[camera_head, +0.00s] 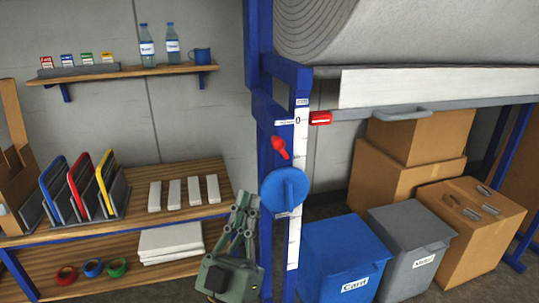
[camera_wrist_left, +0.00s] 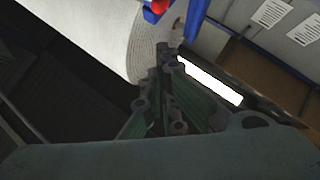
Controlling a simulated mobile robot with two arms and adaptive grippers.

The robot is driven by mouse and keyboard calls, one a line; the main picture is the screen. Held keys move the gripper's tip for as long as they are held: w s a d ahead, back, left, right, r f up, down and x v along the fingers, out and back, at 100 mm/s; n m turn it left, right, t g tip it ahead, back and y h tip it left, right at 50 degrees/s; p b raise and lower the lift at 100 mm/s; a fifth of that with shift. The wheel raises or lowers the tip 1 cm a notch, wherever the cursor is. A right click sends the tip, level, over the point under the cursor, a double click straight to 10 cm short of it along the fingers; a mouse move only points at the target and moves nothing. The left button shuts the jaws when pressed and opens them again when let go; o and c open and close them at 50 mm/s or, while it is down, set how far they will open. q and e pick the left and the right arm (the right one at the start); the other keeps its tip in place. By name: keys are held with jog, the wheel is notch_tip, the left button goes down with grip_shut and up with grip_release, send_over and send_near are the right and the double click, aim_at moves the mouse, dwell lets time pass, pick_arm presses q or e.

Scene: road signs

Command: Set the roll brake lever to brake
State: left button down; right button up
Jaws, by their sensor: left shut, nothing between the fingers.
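A small red lever (camera_head: 279,147) sits on the blue post of the roll stand, tilted, with a small label above it; I cannot read the label. Below it on the same post is a blue round knob (camera_head: 286,188). My left gripper (camera_head: 246,198) is shut and empty, pointing up, left of the blue knob and lower than the red lever, apart from the lever. In the left wrist view the shut fingertips (camera_wrist_left: 166,48) point towards the big roll, and a red part (camera_wrist_left: 159,5) on blue shows at the top edge; I cannot tell which part it is. My right gripper is not in view.
The large roll (camera_head: 345,30) hangs at upper right, above a bar with a red slider (camera_head: 320,118). A blue bin (camera_head: 345,255), a grey bin (camera_head: 410,240) and cardboard boxes stand right. A wooden bench (camera_head: 130,195) with sign blanks and tape rolls stands left.

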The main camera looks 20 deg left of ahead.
pick_arm(q)
jog(key=w+r+p, duration=0.3)
jog(key=w+r, duration=0.2)
jog(key=w, duration=0.4)
jog(key=shift+w+d+r, duration=0.2)
jog(key=shift+d+r, duration=0.2)
